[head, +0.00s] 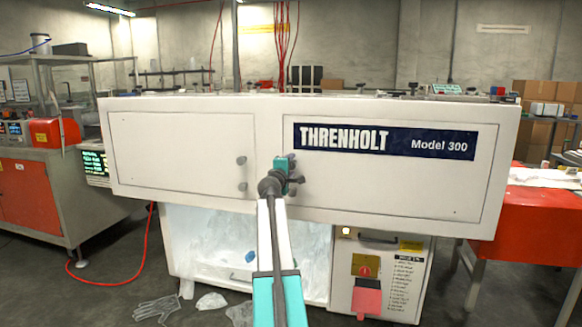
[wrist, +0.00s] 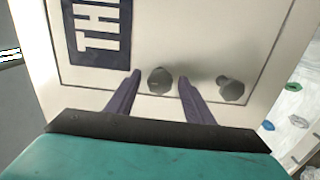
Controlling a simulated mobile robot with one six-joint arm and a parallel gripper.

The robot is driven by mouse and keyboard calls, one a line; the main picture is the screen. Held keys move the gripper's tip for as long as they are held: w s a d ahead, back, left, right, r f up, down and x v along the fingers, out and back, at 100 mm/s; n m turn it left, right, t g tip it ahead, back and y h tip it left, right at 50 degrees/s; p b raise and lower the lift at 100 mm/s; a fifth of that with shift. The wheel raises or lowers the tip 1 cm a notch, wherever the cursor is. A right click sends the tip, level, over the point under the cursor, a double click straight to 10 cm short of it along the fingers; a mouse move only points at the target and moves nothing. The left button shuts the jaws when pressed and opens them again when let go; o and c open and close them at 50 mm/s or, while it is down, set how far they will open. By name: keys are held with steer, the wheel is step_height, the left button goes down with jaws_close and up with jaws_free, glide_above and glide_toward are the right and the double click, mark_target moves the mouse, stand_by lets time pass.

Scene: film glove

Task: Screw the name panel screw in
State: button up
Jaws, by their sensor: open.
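The name panel (head: 390,185) is a white door on the machine's right half, with a dark blue THRENHOLT Model 300 plate (head: 384,141). The wrist view shows the name panel turned sideways, with two round grey screw knobs near its edge. One knob (wrist: 160,81) lies between my fingertips in that picture; the other knob (wrist: 231,90) is to the right of the fingers and seems to stand out from the panel. My gripper (wrist: 157,77) is open, its two purple fingers apart. I cannot tell whether they touch the first knob.
The left panel (head: 180,150) has two knobs, an upper one (head: 241,160) and a lower one (head: 242,187), close to my gripper. Below are a clear-fronted bay (head: 215,245) and a control box (head: 385,275). A red table (head: 530,215) stands at right.

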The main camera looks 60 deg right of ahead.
steer(key=p+v, duration=0.2)
steer(key=v, duration=1.1)
stand_by(0.8)
